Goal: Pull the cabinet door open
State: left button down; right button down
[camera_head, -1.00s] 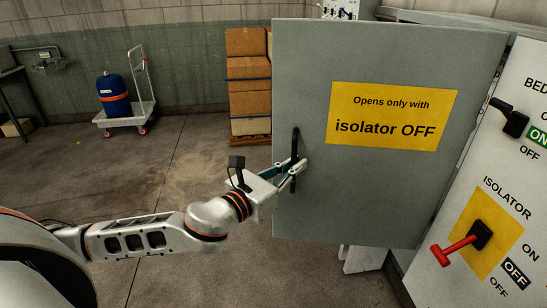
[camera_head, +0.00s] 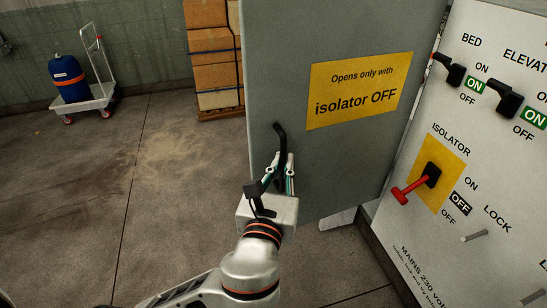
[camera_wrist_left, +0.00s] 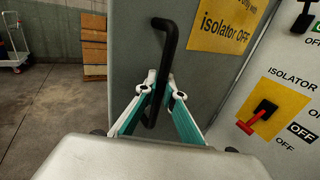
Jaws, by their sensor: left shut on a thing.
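The grey cabinet door (camera_head: 345,165) stands ajar, swung out from the panel at its right, with a yellow sign reading "Opens only with isolator OFF" (camera_head: 360,90). Its black bar handle (camera_head: 281,137) is upright near the door's left edge. My left gripper (camera_head: 281,175) is shut on the handle's lower part. In the left wrist view the handle (camera_wrist_left: 166,55) rises between the two fingers of my left gripper (camera_wrist_left: 158,95). The handle's lower end is partly hidden by the gripper. My right gripper is not in view.
The control panel (camera_head: 480,170) at right carries black switches (camera_head: 506,97) and a red isolator handle (camera_head: 412,188) on a yellow plate. Stacked boxes (camera_head: 213,60) stand behind the door. A trolley (camera_head: 95,100) with a blue drum (camera_head: 68,78) stands at far left. The floor at left is clear.

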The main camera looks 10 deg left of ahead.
pick_arm(q)
jog(key=shift+s+d+f, duration=0.1)
jog(key=shift+s, duration=0.1)
dwell(0.3)
jog(key=c, duration=2.2)
grip_release()
jog(key=shift+o, duration=0.2)
jog(key=shift+s, duration=0.1)
jog(key=s, duration=1.2)
